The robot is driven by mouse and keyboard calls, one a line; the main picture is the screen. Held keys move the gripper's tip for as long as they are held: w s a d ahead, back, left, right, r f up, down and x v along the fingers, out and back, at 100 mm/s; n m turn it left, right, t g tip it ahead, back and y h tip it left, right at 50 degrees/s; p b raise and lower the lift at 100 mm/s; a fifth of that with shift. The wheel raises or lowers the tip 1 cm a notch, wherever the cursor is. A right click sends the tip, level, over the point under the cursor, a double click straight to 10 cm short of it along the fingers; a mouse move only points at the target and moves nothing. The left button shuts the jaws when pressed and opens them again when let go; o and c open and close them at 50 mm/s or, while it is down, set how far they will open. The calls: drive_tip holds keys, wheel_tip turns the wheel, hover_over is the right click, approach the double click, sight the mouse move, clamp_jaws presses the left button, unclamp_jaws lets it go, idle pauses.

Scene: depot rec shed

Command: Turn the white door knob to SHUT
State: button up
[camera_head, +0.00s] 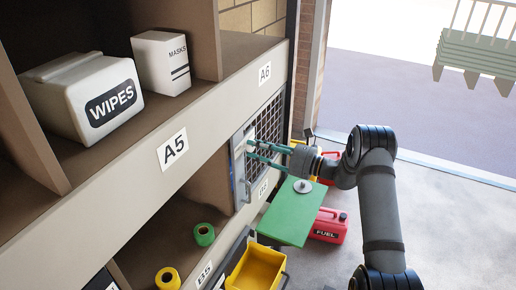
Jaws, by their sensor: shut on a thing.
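The white door knob (249,147) sits on a grey mesh-fronted door (268,124) in the shelf front, below the A6 label. No SHUT marking is legible from here. A grey bar handle (248,183) is on the door's left edge, below the knob.
A green board (290,213) with a small grey round piece lies below my gripper. A red fuel can (330,226) stands on the floor. A yellow bin (256,268) is below the door. A wipes box (82,94) and masks box (160,62) are on the upper shelf.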

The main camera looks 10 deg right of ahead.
drive_tip(key=c, duration=0.5)
drive_tip(key=shift+d+r+m+p, duration=0.1)
drive_tip(key=shift+m+p, duration=1.95)
drive_tip(key=shift+m, duration=6.85)
drive_tip(key=o, duration=1.2)
drive_tip(key=shift+c, duration=0.2)
